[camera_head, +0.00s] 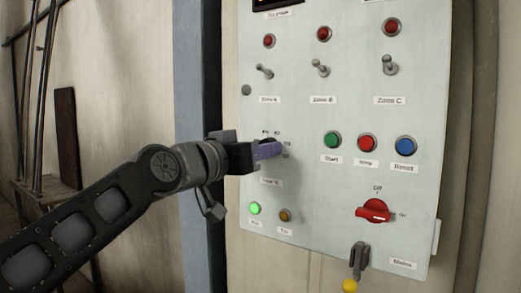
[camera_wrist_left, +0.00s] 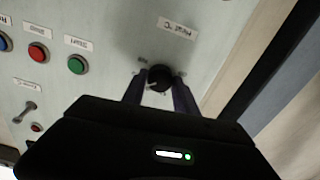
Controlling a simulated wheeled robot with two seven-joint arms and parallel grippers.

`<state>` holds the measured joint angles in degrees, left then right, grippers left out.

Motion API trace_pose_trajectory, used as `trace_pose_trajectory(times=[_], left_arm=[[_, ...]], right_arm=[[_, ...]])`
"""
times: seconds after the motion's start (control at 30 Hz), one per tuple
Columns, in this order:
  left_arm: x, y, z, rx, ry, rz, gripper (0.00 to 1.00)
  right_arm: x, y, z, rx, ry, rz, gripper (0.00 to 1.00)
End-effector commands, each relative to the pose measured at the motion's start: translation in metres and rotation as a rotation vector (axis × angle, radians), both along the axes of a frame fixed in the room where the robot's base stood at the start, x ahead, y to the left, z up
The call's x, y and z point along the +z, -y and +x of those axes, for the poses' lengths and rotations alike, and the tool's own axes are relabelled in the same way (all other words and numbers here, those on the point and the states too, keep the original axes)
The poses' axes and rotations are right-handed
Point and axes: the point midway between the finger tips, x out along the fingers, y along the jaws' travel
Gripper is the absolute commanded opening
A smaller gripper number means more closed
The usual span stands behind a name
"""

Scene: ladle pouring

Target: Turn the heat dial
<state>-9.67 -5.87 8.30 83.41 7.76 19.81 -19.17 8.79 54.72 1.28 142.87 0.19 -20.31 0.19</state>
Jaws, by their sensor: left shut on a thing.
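The heat dial (camera_wrist_left: 159,78) is a round black knob on the pale control panel (camera_head: 311,197). In the left wrist view my left gripper (camera_wrist_left: 158,92) has a finger on each side of the dial and is shut on it. In the head view the left gripper (camera_head: 270,150) reaches the panel from the left and mostly hides the dial. Small scale labels show around the dial, too small to read. My right gripper is not in view.
Green, red and blue buttons (camera_head: 406,146) sit to the right of the dial. Toggle switches (camera_head: 319,68) and red lamps are above. A lit green lamp (camera_head: 254,208) is below the dial.

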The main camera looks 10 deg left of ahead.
Motion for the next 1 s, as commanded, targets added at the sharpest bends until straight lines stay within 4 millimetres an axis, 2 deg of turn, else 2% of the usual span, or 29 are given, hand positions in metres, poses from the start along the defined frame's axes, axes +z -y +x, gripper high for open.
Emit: trace_pose_trajectory(times=[1.0], left_arm=[[0.001, 0.000, 0.000, 0.002, -0.357, -0.896, 0.00]], right_arm=[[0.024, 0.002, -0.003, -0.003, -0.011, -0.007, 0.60]])
